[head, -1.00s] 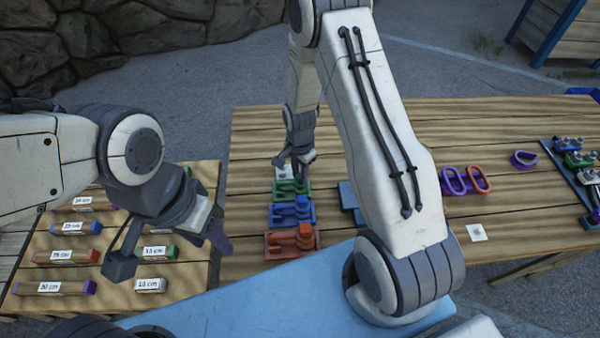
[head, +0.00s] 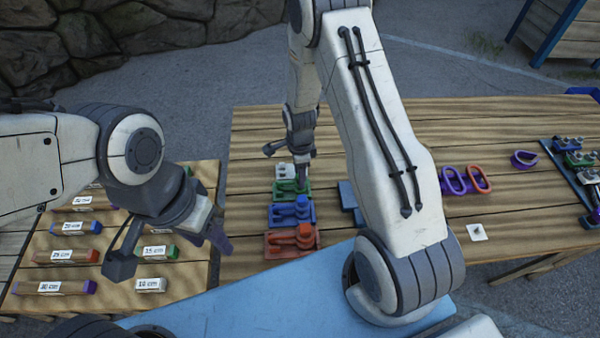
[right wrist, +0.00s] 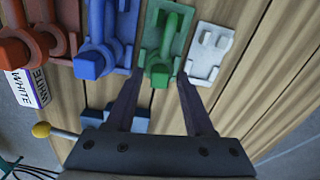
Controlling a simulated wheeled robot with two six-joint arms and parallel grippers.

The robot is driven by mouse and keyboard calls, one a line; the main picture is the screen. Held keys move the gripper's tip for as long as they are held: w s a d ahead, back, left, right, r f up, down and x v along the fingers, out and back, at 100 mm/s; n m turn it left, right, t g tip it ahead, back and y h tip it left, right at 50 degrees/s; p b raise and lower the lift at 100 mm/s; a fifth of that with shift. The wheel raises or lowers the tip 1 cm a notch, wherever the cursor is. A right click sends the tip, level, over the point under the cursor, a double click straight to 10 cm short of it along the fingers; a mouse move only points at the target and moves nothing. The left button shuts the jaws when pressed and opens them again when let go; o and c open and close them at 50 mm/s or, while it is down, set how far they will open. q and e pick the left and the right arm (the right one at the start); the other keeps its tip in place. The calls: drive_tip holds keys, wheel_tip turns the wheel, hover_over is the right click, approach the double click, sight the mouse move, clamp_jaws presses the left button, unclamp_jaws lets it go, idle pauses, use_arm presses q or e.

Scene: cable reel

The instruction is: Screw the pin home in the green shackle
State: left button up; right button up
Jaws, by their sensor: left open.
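The green shackle (head: 284,189) lies on the plank table in a row of coloured shackles and also shows in the right wrist view (right wrist: 175,35). Its green pin head (right wrist: 158,75) points toward my right gripper. My right gripper (right wrist: 159,74) is open, one finger on each side of the pin head, with visible gaps. In the head view my right gripper (head: 304,182) is at the green shackle and partly covers it. How far the pin is screwed in cannot be told. My left gripper (head: 220,238) is open and empty, near the right edge of the bar board.
Labelled bars (head: 62,288) lie on the left board. Purple and orange rings (head: 480,179) lie at the right.

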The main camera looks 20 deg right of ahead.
idle(0.3)
drive_tip(key=o, duration=0.6)
drive_tip(key=shift+c, duration=0.2)
